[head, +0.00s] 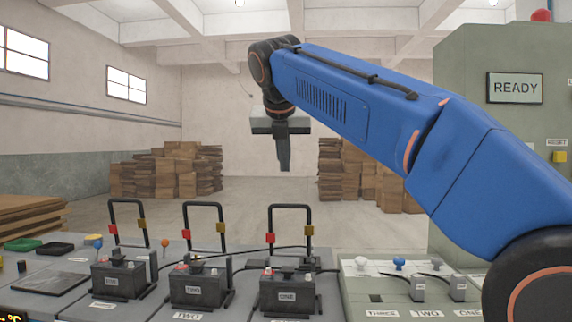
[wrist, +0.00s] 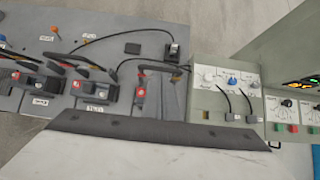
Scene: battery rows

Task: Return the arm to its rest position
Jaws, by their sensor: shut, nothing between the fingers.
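My blue arm reaches from the lower right up to the upper middle of the head view. My gripper (head: 284,168) hangs down from its end, shut and empty, in the air above the bench of batteries. In the wrist view a dark grey bar and a pale surface fill the lower part; I cannot tell the fingers apart there. Below my gripper stand three black batteries with handles: the right battery (head: 287,292), the middle battery (head: 199,287) and the left battery (head: 117,281). They also show in the wrist view, partly cut off.
A grey-green cabinet (head: 480,140) with a READY screen (head: 514,88) rises at the right. A panel with knobs and plugs (head: 400,290) lies before it; it also shows in the wrist view (wrist: 228,90). Stacked cardboard (head: 180,172) stands far back. The air around my gripper is clear.

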